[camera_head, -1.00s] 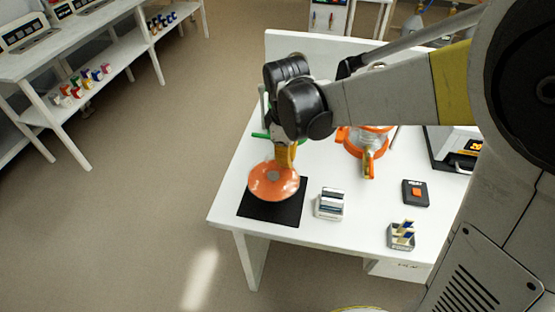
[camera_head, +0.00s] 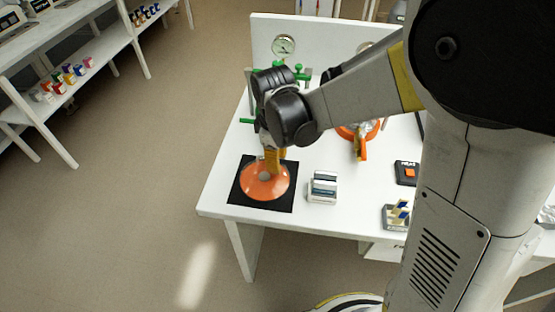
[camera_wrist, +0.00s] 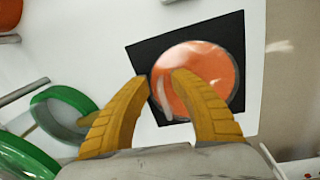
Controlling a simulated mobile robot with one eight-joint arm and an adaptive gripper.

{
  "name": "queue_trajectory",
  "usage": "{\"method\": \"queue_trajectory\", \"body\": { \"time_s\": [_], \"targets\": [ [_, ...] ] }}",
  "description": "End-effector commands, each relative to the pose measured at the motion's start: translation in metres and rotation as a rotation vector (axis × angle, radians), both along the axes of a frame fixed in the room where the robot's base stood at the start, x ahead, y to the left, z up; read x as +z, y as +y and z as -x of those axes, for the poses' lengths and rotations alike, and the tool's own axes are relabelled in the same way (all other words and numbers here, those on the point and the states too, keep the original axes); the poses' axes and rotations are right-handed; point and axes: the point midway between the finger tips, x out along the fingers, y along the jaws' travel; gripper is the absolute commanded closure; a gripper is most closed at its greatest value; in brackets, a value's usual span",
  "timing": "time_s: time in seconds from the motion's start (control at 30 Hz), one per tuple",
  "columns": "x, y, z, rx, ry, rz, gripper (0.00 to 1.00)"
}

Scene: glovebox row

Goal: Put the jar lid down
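The jar lid (camera_head: 258,188) is a round orange disc with a grey knob at its middle. It is over the black square mat (camera_head: 284,205) near the table's front left corner; whether it touches the mat is hard to tell. In the wrist view the lid (camera_wrist: 218,72) covers much of the mat (camera_wrist: 143,53). My gripper (camera_head: 271,162) points down at the lid's back edge. Its yellow fingers (camera_wrist: 163,81) straddle the lid's edge, a small gap between their tips, and seem closed on it. The exact contact is hidden.
A small grey-and-white rack (camera_head: 322,188) stands just right of the mat. An orange-collared jar (camera_head: 360,140) is farther back, partly behind my arm. Green-handled fittings (camera_head: 290,72) and a gauge (camera_head: 284,45) are at the back panel. A button box (camera_head: 406,172) sits to the right.

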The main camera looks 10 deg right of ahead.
Motion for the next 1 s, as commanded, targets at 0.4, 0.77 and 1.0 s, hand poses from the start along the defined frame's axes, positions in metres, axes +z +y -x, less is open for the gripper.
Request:
{"method": "queue_trajectory", "body": {
  "time_s": [0.4, 0.77, 1.0],
  "targets": [
    [0.018, 0.001, 0.001, 0.000, 0.000, 0.000, 0.73],
    [0.097, 0.004, 0.007, 0.001, 0.000, 0.000, 0.73],
    [0.123, 0.004, 0.011, -0.009, -0.004, -0.002, 0.73]
  ]
}}
